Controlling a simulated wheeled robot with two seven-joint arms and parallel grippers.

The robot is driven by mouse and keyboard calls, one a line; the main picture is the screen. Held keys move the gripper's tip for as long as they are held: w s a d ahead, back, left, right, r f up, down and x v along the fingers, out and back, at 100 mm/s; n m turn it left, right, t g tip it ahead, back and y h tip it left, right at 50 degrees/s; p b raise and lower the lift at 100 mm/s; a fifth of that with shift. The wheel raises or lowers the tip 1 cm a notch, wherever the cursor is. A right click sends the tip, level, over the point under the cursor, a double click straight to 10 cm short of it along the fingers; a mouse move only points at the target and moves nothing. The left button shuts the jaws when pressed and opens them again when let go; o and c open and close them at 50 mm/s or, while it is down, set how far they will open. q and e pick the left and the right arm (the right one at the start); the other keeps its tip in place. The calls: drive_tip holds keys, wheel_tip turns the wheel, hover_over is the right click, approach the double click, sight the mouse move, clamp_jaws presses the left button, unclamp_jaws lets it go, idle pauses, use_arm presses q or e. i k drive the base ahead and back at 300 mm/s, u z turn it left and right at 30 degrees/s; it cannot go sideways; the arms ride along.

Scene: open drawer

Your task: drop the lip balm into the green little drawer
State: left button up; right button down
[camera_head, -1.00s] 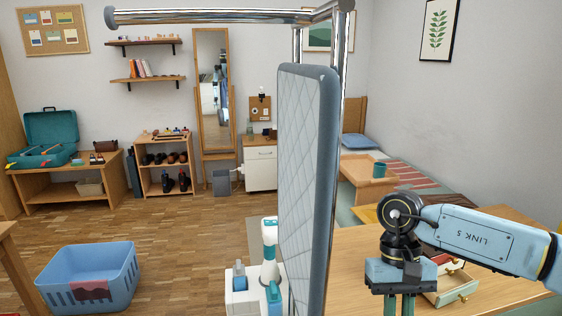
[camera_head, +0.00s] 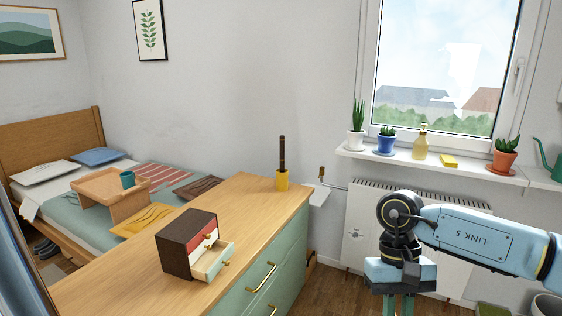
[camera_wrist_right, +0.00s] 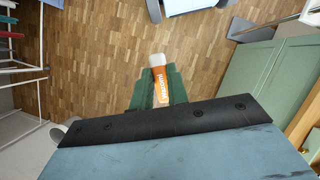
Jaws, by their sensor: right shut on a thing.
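The lip balm (camera_wrist_right: 160,78), an orange and white tube with lettering, is held between the green fingers of my right gripper (camera_wrist_right: 158,90) in the right wrist view. In the head view my right gripper (camera_head: 396,304) points down at the lower right, its fingertips cut off by the frame edge. The lip balm is not visible there. A small dark brown drawer box (camera_head: 183,245) stands on the dresser, left of my right gripper and well apart from it. Its lower, pale greenish drawer (camera_head: 213,262) is pulled out. A red drawer front shows above it. My left gripper is not in view.
The box stands on a wooden-topped green dresser (camera_head: 262,206). A radiator (camera_head: 400,225) and window sill with plants are behind my right arm. Bare wooden floor lies under the gripper.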

sight(200, 265)
drive_tip(key=z, duration=0.7)
drive_tip(key=i, duration=1.65)
drive_tip(key=u, duration=2.7)
